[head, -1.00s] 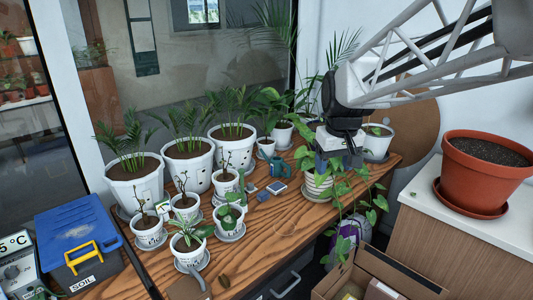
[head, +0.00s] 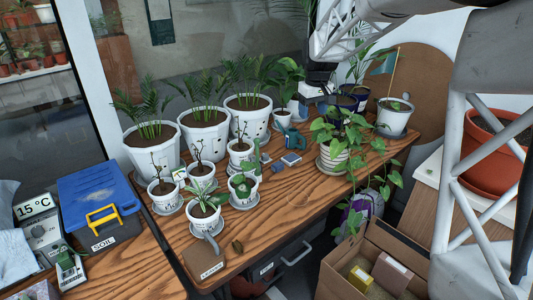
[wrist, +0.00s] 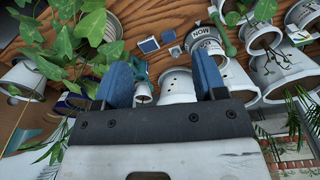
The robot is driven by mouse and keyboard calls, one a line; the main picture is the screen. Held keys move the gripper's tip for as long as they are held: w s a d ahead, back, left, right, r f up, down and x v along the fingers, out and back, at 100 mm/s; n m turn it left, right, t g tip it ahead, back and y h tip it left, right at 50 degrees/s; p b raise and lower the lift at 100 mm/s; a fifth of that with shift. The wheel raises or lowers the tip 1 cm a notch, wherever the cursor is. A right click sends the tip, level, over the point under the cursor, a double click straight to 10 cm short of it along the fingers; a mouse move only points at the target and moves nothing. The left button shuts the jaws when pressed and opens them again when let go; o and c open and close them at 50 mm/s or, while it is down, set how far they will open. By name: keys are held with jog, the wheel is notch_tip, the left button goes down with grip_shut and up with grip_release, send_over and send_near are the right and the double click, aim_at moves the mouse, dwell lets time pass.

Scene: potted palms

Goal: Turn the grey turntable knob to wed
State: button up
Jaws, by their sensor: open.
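Between and beyond the fingers are a white pot (wrist: 177,88) and a teal watering can (wrist: 140,72).
Several white potted plants, such as a large palm pot (head: 203,137), crowd the wooden table (head: 290,205). A trailing ivy pot (head: 330,160) stands right of them. A blue-lidded soil box (head: 98,205) is at left, an open cardboard box (head: 345,280) at front right.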

jog(key=w+a+f+n, duration=0.1)
jog(key=w+a+f, duration=0.4)
jog(key=w, duration=0.4)
jog(key=w+a+f+n, duration=0.2)
jog(key=w+a+f, duration=0.2)
jog(key=w+f, duration=0.35)
jog(key=n+g, duration=0.1)
jog(key=n, duration=0.1)
send_over(265, 155)
jog(key=f, duration=1.7)
jog(key=shift+w+d, duration=0.2)
jog(key=shift+d, duration=0.1)
jog(key=shift+w+a+f, duration=0.15)
jog(key=shift+a+f, duration=0.05)
jog(key=shift+f, duration=0.25)
jog(key=shift+a+f, duration=0.1)
jog(key=shift+f, duration=3.8)
jog(key=c, duration=0.9)
jog(key=shift+s+g, duration=0.2)
jog(key=shift+g, duration=0.1)
jog(key=shift+c, duration=0.2)
